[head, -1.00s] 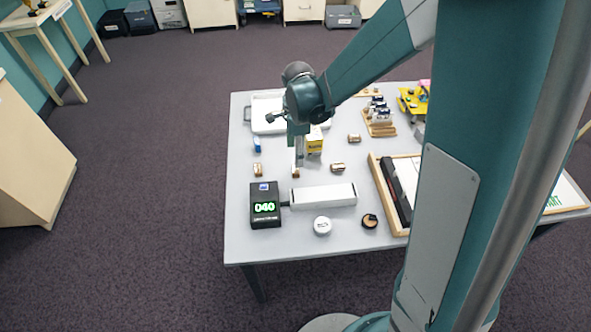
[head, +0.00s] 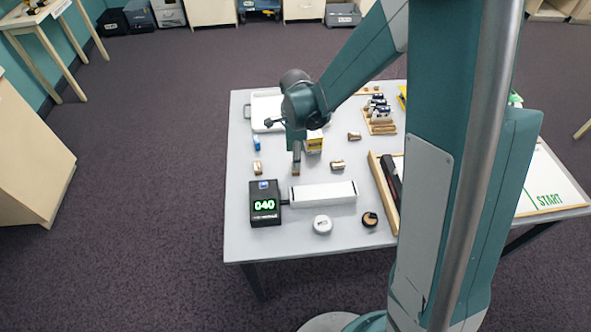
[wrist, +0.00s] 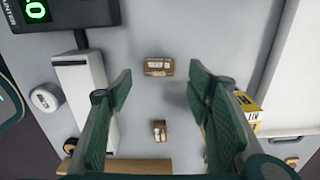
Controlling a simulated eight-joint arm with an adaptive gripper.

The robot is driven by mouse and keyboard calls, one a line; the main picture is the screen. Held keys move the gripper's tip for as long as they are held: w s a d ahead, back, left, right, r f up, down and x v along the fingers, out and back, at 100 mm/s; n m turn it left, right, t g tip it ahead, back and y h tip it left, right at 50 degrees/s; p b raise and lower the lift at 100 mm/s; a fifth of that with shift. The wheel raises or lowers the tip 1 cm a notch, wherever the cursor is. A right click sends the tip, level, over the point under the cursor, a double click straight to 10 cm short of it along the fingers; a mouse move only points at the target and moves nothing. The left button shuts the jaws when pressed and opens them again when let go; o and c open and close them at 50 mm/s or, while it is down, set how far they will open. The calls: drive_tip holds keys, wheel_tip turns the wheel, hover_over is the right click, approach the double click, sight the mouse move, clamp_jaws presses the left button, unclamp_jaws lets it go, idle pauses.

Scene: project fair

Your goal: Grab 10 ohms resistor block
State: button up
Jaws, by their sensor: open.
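Several small brown resistor blocks lie on the grey table. In the wrist view, one block (wrist: 158,67) with a pale label lies between my fingers, near their tips. A second block (wrist: 159,131) lies below it in the picture; in the head view it is the block (head: 338,165) right of my gripper. Another block (head: 258,168) lies to the left, and one (head: 354,136) farther back. The labels are too small to read, so I cannot tell which is 10 ohms. My gripper (wrist: 160,82) is open, pointing down and empty; in the head view its fingers (head: 296,160) partly hide the block beneath.
A yellow box (head: 314,144) stands close behind and right of my gripper; it also shows beside the right finger in the wrist view (wrist: 248,110). A black counter (head: 265,204) reading 040 and a white bar (head: 323,193) stand in front. A white tray (head: 263,100) lies behind.

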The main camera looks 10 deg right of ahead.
drive_tip(key=shift+f, duration=0.2)
drive_tip(key=shift+s+f+b, duration=0.1)
drive_tip(key=shift+f+b, duration=0.65)
drive_tip(key=shift+f, duration=1.7)
drive_tip(key=shift+c, duration=0.5)
drive_tip(key=c, duration=0.9)
